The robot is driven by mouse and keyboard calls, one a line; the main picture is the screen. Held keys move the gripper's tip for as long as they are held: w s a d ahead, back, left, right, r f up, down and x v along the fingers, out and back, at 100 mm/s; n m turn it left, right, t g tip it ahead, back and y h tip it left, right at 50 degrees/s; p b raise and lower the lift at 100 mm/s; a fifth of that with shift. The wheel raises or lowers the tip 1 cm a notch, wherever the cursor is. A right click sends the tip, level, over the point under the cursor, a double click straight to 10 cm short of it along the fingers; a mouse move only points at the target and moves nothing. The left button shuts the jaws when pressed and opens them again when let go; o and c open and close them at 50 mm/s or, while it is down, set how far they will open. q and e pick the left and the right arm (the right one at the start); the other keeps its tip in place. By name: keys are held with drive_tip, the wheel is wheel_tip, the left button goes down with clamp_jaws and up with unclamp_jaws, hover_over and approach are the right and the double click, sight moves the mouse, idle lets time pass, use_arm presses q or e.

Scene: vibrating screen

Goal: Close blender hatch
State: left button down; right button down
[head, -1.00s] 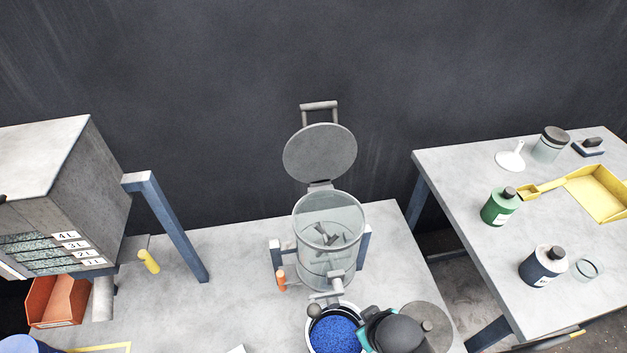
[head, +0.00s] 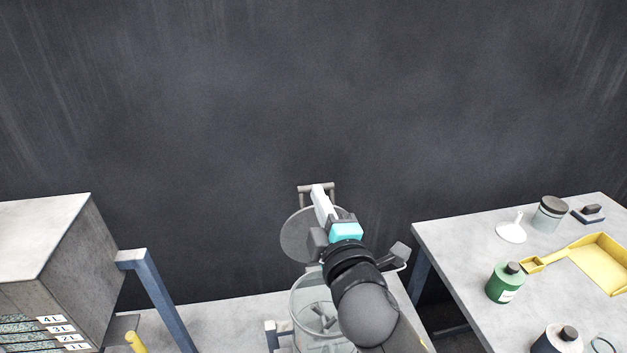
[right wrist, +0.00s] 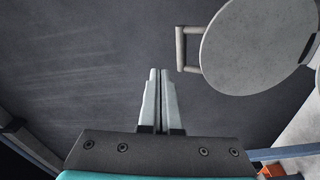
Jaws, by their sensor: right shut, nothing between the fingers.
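The blender hatch (head: 296,236) is a round grey lid standing open, tilted up behind the clear blender body (head: 303,304). Its bar handle (head: 303,188) is at the top. My right gripper (head: 318,190) overlaps the hatch and handle in the head view, and my arm hides the hatch's right part and much of the body. In the right wrist view, the hatch (right wrist: 255,45) is at upper right with its handle (right wrist: 180,48) on its left side. The shut, empty fingers (right wrist: 158,74) point just left of the handle, apparently not gripping it. My left gripper is not in view.
A grey cabinet (head: 50,240) with a blue post (head: 160,295) stands at left. The right table (head: 455,245) holds a green bottle (head: 506,283), a dark bottle (head: 558,340), a funnel, a jar and a yellow dustpan (head: 602,262). A dark wall is behind.

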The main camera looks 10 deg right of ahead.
drive_tip(key=a+r+n+y, duration=1.3)
drive_tip(key=r+n, duration=0.1)
drive_tip(key=n, duration=0.6)
drive_tip(key=s+a+f+n+g+y, duration=0.15)
drive_tip(key=a+n+g, duration=0.45)
drive_tip(key=n, duration=0.6)
drive_tip(key=s+a+f+n+g+y, duration=0.1)
drive_tip(key=s+a+n+g+y, duration=0.2)
drive_tip(key=n+g, duration=0.75)
drive_tip(key=w+d+f+n+t+h, duration=0.2)
drive_tip(key=w+d+f+n+h, duration=0.3)
drive_tip(key=w+f+n+h, duration=0.35)
drive_tip(key=w+d+r+n+h, duration=0.1)
drive_tip(key=d+h, duration=0.2)
drive_tip(key=d, duration=0.3)
drive_tip(key=w+d+r+n+t+h, duration=0.1)
drive_tip(key=w+d+n+h, duration=0.1)
drive_tip(key=d, duration=0.3)
drive_tip(key=w+d+r+n+h, duration=0.1)
drive_tip(key=d+h, duration=0.4)
drive_tip(key=d, duration=0.1)
drive_tip(key=shift+w+d+r+n, duration=0.25)
drive_tip(key=shift+w+d+n, duration=0.05)
drive_tip(key=shift+w, duration=0.05)
wheel_tip(320, 180, down, 8)
drive_tip(key=p, duration=0.2)
drive_tip(key=shift+w, duration=0.15)
